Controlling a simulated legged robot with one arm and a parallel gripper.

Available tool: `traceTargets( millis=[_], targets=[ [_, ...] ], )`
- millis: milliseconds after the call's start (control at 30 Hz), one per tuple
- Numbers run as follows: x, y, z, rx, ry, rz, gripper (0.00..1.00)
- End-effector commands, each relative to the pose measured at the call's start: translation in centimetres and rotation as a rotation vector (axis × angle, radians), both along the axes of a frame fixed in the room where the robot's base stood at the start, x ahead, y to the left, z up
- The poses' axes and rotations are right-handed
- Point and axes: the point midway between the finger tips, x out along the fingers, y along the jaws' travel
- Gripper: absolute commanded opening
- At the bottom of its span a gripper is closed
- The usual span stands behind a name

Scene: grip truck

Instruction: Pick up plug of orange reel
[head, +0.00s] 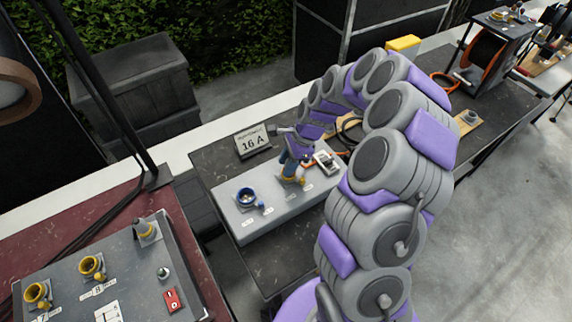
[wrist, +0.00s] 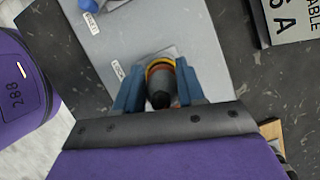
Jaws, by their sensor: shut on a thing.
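My gripper (head: 291,170) is low over the grey socket box (head: 236,214), in the middle of the head view. In the wrist view its two blue fingers (wrist: 158,88) are shut on a dark plug (wrist: 160,92) with yellow and red rings at its far end. The plug's end is at the box's top face; I cannot tell whether it is seated in a socket. The reel with orange cable (head: 484,57) stands on the table at the far upper right, well away from my gripper. I cannot trace a cable from the held plug to it.
A red switch (head: 172,299) and yellow sockets (head: 92,266) are on the lower-left panel. A yellow block (head: 404,44) stands further back.

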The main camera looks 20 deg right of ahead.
Motion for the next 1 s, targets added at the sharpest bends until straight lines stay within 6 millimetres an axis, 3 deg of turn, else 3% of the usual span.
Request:
traceTargets(
  millis=[200,1000],
  targets=[
    [0.1,-0.1,3.2,-0.005,-0.009,-0.003,0.05],
    [-9.6,-5.9,3.9,-0.001,-0.002,-0.004,0.05]
  ],
)
